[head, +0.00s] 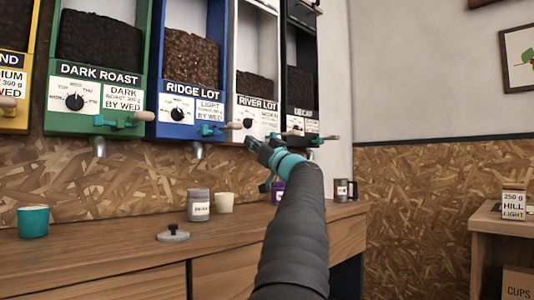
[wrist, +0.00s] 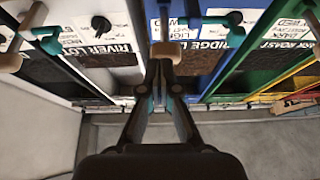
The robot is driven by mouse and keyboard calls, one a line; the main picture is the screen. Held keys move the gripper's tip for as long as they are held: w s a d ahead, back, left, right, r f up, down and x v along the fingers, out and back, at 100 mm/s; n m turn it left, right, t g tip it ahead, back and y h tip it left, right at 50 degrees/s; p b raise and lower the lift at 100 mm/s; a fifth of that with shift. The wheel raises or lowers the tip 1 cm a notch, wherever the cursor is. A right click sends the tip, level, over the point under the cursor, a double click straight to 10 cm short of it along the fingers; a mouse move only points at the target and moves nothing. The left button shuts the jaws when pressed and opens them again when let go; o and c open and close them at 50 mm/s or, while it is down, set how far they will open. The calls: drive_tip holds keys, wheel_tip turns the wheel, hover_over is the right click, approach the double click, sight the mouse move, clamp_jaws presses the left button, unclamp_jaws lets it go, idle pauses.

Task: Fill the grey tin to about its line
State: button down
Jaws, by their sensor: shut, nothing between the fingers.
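The grey tin (head: 198,205) stands upright on the wooden counter, with a pale label on its front. In the head view it appears below the Ridge Lot spout (head: 197,151); its contents and fill line cannot be made out. A grey lid with a knob (head: 173,233) lies in front of it. My gripper (head: 252,144) is shut and empty, raised beside the wooden handle of the Ridge Lot lever (head: 233,125). In the wrist view my fingertips (wrist: 163,66) are close to that handle (wrist: 166,51); I cannot tell if they touch.
Dispensers line the wall: Dark Roast (head: 100,75), Ridge Lot (head: 188,80), River Lot (head: 257,90) and others. A cream cup (head: 224,203), a purple container (head: 277,191), a dark mug (head: 342,190) and a teal cup (head: 33,222) stand on the counter (head: 110,262). A side table (head: 490,224) is at right.

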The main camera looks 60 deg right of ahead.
drive_tip(key=v, duration=0.7)
drive_tip(key=shift+s, duration=0.35)
drive_tip(key=shift+f, duration=0.1)
idle(0.4)
